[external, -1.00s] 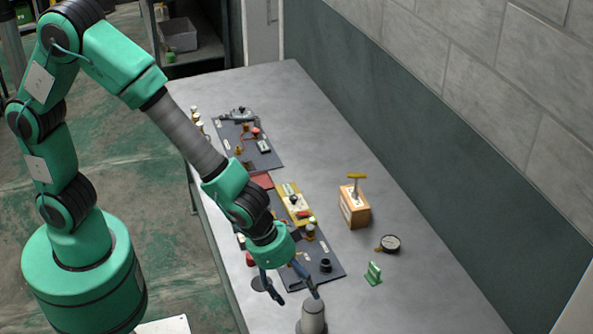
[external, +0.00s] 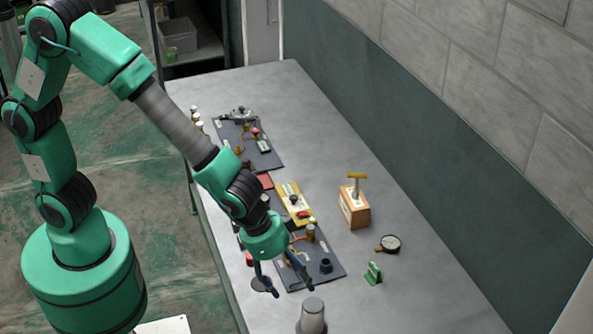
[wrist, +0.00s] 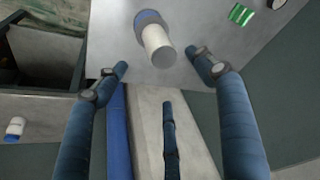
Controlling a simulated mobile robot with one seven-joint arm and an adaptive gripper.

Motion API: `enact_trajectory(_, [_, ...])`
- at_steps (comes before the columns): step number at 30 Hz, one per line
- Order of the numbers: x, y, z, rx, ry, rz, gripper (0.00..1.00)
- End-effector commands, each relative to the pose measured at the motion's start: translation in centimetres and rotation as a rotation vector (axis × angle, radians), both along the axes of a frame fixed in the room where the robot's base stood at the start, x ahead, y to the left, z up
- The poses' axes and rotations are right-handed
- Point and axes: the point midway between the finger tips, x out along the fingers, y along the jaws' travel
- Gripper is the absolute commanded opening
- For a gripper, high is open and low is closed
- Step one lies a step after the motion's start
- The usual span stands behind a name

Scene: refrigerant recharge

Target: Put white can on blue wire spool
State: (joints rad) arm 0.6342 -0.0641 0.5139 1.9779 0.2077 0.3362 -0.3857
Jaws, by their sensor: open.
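A pale, upright cylinder (external: 313,314), which looks like the white can, stands at the near end of the bench, with its lower part close to the frame's bottom edge. In the wrist view the white can (wrist: 158,43) has a blue round part (wrist: 148,18) at its far end, which looks like the blue wire spool under it; the contact is not clear. My gripper (external: 290,289) is open and empty, above the bench and up-left of the can. In the wrist view its fingertips (wrist: 158,63) are spread to either side of the can, apart from it.
A dark mat (external: 333,279) with several parts lies behind my gripper. A green holder (external: 373,274), a round magnifier-like item (external: 390,243) and a wooden block with a yellow handle (external: 355,210) stand to the right. A small white-and-blue item (wrist: 15,128) shows at the wrist view's left.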

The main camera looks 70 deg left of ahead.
Motion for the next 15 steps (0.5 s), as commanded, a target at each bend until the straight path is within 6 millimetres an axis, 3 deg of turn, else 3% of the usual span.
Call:
enact_trajectory(4, [0.2, 0.8, 0.9, -0.001, -0.005, 0.010, 0.69])
enact_trajectory(8, [0.4, 2.9, 3.0, -0.002, -0.012, 0.035, 0.69])
enact_trajectory(11, [0.5, 5.7, 5.5, -0.002, -0.020, 0.066, 0.69])
enact_trajectory(15, [-0.1, 10.7, 9.7, -0.001, -0.034, 0.121, 0.69])
